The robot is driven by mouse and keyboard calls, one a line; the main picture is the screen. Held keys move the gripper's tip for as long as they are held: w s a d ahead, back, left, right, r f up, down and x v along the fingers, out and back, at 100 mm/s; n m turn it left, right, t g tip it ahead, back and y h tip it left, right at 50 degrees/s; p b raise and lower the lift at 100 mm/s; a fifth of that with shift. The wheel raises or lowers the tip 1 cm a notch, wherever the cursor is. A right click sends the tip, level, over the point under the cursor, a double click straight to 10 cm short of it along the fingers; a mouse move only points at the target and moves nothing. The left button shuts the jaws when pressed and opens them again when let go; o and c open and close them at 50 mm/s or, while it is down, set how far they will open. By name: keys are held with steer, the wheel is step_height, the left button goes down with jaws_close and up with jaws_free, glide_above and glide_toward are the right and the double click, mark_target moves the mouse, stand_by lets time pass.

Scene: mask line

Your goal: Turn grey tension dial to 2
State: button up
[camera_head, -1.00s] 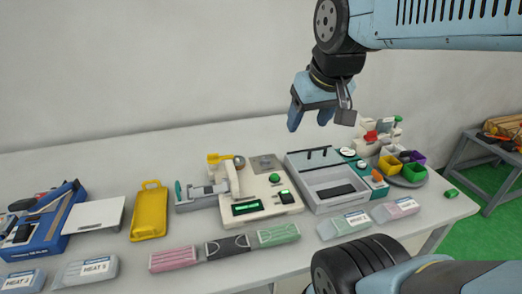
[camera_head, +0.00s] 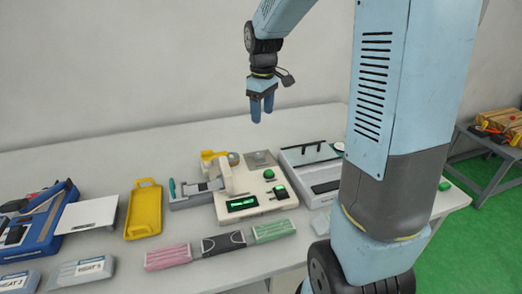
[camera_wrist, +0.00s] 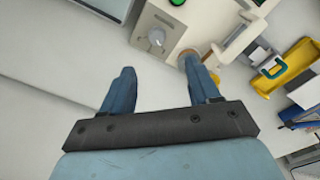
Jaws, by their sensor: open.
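The grey dial (camera_wrist: 156,37) is a small round knob on a grey plate at the edge of the cream machine (camera_wrist: 195,25). In the head view the plate and dial (camera_head: 261,157) are at the machine's back, small; the number it points to is not readable. My gripper (camera_head: 262,115) hangs fingers down above the back of the machine, above the dial and apart from it. In the wrist view the gripper (camera_wrist: 158,72) is open and empty, with the dial beyond the gap between its fingertips.
A green button (camera_head: 269,174) and a lit green display (camera_head: 243,203) are on the machine. A yellow part and a round knob (camera_head: 233,158) stand left of the dial. A yellow tray (camera_head: 144,212) lies further left. My arm hides much of the table's right side.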

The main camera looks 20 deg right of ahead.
mark_target(260, 154)
steer(key=shift+n+g, duration=0.3)
steer(key=shift+n, duration=0.2)
steer(key=w+f, duration=0.1)
steer(key=f, duration=0.4)
steer(key=w+f, duration=0.1)
steer(key=f, duration=0.5)
steer(key=w+f, duration=0.1)
steer(key=f, duration=0.5)
steer(key=c, duration=1)
steer(key=shift+d, duration=0.25)
steer(key=shift+c, duration=0.2)
steer(key=shift+a, duration=0.1)
